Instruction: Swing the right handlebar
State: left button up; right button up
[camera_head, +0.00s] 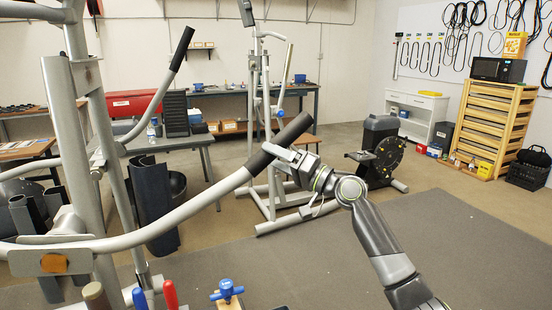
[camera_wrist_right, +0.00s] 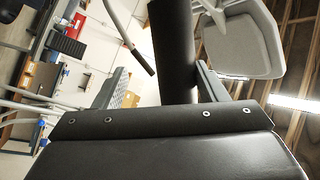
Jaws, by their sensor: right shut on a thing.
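The right handlebar (camera_head: 216,193) is a long curved silver tube running from the lower left of the head view to a black grip (camera_head: 292,132) at its upper right end. My right gripper (camera_head: 272,155) is shut on the handlebar, around the lower part of the black grip. In the right wrist view the black grip (camera_wrist_right: 174,50) passes between the two fingers. The left handlebar (camera_head: 165,85), also silver with a black grip, angles upward at the upper left and stands apart from my gripper. My left gripper is not in the frames.
The elliptical's silver frame (camera_head: 88,120) fills the left side. Tools with blue (camera_head: 227,290) and red (camera_head: 169,295) handles are at the bottom. Another machine (camera_head: 259,100) stands behind the grip, a black flywheel unit (camera_head: 382,150) to the right. The grey mat (camera_head: 450,245) is clear at right.

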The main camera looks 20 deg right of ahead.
jog(key=shift+w+d+f, duration=0.1)
jog(key=shift+d+f, duration=0.1)
jog(key=shift+f, duration=0.25)
pick_arm(q)
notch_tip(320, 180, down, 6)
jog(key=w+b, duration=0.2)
jog(key=b, duration=0.6)
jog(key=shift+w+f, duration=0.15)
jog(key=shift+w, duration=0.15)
pick_arm(e)
jog(key=v, duration=1.7)
jog(key=shift+s+r, duration=0.2)
jog(key=shift+r, duration=0.2)
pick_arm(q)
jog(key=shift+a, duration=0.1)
